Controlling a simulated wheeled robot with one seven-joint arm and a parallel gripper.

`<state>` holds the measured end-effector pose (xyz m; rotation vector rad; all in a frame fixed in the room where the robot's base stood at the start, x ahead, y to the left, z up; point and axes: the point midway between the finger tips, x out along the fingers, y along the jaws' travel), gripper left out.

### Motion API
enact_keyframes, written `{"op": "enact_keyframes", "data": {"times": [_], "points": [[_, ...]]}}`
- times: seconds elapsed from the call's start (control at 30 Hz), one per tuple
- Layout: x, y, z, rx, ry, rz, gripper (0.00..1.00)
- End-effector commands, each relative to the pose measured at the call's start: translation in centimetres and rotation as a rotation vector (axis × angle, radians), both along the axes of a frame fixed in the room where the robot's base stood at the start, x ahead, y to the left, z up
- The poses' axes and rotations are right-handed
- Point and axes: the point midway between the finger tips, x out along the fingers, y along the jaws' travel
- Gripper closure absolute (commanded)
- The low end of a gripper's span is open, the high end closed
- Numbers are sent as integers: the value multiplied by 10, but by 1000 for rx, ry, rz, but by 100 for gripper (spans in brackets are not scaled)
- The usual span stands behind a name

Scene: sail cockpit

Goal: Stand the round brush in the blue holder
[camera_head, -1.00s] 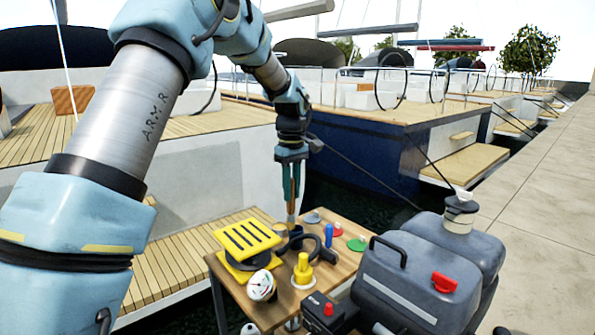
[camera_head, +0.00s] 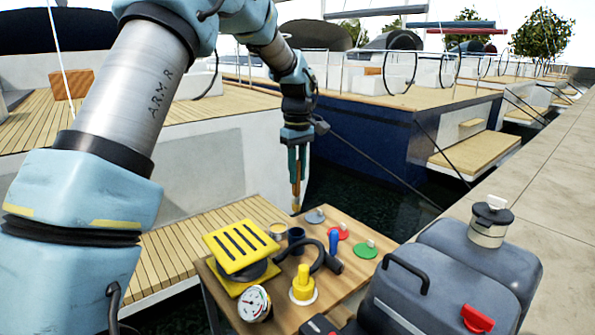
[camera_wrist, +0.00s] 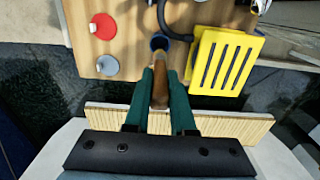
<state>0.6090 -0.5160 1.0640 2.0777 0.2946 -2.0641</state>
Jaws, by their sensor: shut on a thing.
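In the wrist view the brush (camera_wrist: 160,86) sits between both fingertips and points towards the table. The blue holder (camera_head: 296,235) is a small dark blue cup on the wooden table. The brush end appears above and apart from it in the head view. In the wrist view the holder (camera_wrist: 160,41) lies just beyond the brush's end.
On the table (camera_head: 345,210), a yellow slotted block (camera_head: 240,247), a black hose (camera_head: 328,262), a yellow fitting (camera_head: 303,284), a gauge (camera_head: 255,303) and a blue cylinder (camera_head: 333,242) stand near the holder. Red and green discs lie to the right. A grey tank (camera_head: 430,285) stands at front right.

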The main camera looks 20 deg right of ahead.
Motion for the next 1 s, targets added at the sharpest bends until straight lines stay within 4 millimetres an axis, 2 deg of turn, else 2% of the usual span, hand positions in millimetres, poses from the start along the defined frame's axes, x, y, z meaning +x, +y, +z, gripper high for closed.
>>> {"op": "enact_keyframes", "data": {"times": [1.0], "points": [[0, 0, -78, 1, 0, 0, 100]]}}
